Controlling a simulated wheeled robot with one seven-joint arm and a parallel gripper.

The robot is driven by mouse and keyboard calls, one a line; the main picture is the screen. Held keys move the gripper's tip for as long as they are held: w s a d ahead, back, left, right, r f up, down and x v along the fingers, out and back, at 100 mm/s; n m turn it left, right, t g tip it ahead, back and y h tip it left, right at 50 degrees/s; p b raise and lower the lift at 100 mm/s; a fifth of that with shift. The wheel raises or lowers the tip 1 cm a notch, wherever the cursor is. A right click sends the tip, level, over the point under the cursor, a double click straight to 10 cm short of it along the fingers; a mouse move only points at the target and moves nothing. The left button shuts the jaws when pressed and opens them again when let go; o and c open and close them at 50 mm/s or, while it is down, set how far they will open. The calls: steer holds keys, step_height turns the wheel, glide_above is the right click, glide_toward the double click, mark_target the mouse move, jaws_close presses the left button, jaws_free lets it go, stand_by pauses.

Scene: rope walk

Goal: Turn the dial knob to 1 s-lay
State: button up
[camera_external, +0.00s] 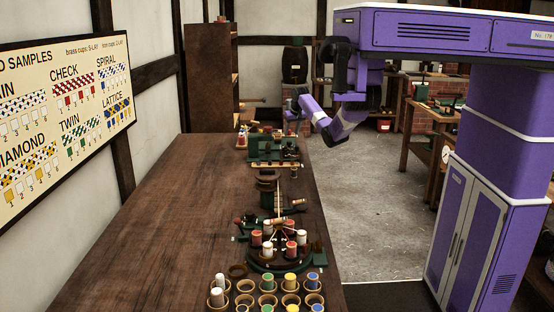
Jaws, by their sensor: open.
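The dial knob is too small or hidden for me to make out, and no "1 s-lay" mark can be read. A green machine (272,150) stands toward the far end of the long workbench; I cannot tell whether the dial is on it. My gripper (292,108) is small and partly lost against the background. It is open at the end of my purple arm, by the bench's far right edge, beyond the green machine and apart from it. I see nothing held in it.
The dark wooden workbench (150,235) is bare on its left. A round stand (280,250) with bobbins and several cups of coloured spools (268,285) fill its near right. A sample board (65,110) hangs on the left wall. Open floor (370,215) lies right of the bench.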

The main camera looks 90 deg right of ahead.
mark_target(290, 142)
steer(key=x, duration=0.6)
steer(key=shift+d+f, duration=0.15)
steer(key=shift+f, duration=0.15)
jaws_close()
